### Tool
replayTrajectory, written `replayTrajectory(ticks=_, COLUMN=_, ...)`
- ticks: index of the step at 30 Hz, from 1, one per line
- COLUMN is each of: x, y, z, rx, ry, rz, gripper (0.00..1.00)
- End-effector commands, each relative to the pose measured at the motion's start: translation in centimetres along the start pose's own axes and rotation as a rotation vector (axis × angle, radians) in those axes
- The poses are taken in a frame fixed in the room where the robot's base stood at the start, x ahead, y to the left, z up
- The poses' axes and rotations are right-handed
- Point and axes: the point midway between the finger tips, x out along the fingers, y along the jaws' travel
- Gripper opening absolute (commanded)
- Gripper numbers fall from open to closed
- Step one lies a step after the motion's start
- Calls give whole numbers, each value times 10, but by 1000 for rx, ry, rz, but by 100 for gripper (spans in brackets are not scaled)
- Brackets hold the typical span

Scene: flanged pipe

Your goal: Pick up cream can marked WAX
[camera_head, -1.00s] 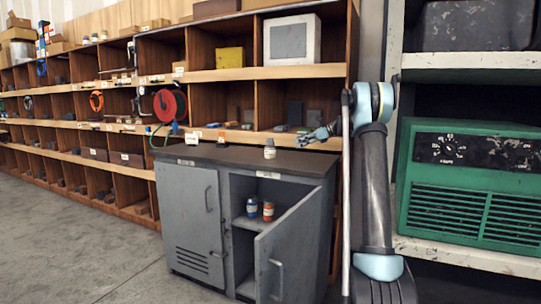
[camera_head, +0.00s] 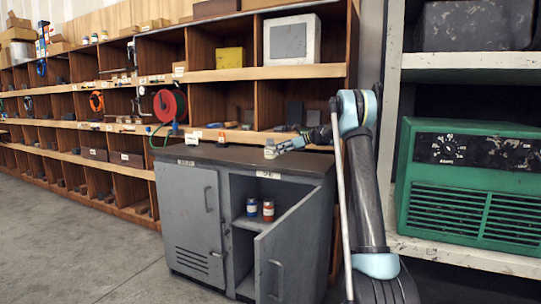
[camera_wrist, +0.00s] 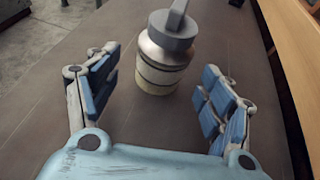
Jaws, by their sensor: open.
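A cream can (camera_head: 270,150) with a grey cap stands upright on the dark top of the grey cabinet (camera_head: 240,156). In the wrist view the can (camera_wrist: 158,76) is straight ahead, its grey cap and spout toward the top of the picture. No lettering on it can be read. My gripper (camera_wrist: 160,84) is open, with one blue-padded finger on each side of the can's near space. Gaps show between the can and both fingers. In the head view my gripper (camera_head: 286,146) is just right of the can, low over the cabinet top.
Wooden pigeonhole shelves (camera_head: 262,73) rise behind. A green machine (camera_head: 468,185) is on a rack at the right. The cabinet top left of the can is clear.

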Motion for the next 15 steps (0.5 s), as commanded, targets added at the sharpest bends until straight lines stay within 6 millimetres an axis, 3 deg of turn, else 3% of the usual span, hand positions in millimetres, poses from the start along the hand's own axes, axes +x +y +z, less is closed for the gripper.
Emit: replayTrajectory(ticks=15, x=51, y=-3, z=6, rx=0, ry=0, rz=0, gripper=74)
